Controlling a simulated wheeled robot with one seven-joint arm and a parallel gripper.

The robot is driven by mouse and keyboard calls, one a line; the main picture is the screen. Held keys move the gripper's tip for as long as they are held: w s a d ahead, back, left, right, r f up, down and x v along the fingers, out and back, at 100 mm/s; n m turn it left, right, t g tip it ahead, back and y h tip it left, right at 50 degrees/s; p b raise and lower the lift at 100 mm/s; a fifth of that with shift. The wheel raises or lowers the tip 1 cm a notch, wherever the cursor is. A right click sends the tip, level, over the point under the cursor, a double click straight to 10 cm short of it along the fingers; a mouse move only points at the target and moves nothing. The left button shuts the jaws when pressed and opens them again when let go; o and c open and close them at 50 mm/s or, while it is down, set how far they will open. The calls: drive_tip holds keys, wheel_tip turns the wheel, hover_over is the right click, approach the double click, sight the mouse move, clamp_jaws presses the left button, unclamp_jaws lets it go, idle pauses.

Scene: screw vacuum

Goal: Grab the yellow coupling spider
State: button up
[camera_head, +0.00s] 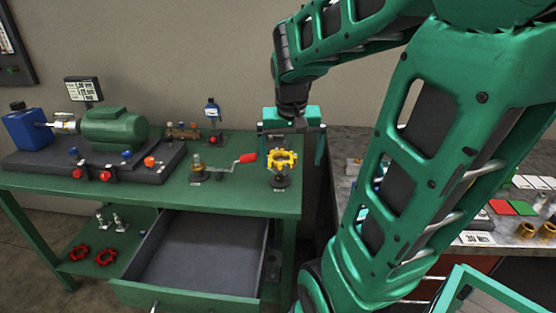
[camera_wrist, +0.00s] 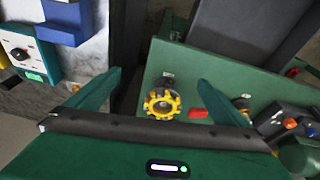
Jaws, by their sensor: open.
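The yellow coupling spider (camera_head: 282,159) is a toothed yellow ring on a dark stand near the right end of the green bench top. In the wrist view the spider (camera_wrist: 161,107) lies between the two green fingers, near the middle. My gripper (camera_head: 291,158) is open and empty, pointing down over that end of the bench, its fingers apart on either side of the spider in the head view. In the wrist view my gripper (camera_wrist: 159,80) shows both fingertips clear of the spider. I cannot tell the exact height gap.
An open, empty drawer (camera_head: 200,255) juts out below. A cluttered grey counter (camera_head: 345,143) stands right, partly behind my arm.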

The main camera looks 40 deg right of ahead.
drive_tip(key=w+d+r+m+t+h, duration=0.1)
drive_tip(key=w+d, duration=0.4)
drive_tip(key=w, duration=0.4)
approach(281, 159)
drive_tip(key=shift+w+a+f, duration=0.1)
drive_tip(key=shift+a+f, duration=0.05)
drive_tip(key=shift+f, duration=0.55)
drive_tip(key=shift+d+x, duration=0.15)
drive_tip(key=shift+x, duration=1.15)
drive_tip(key=shift+d+x, duration=0.1)
drive_tip(key=shift+x, duration=1.15)
drive_tip(key=shift+c, duration=0.3)
drive_tip(key=c, duration=1)
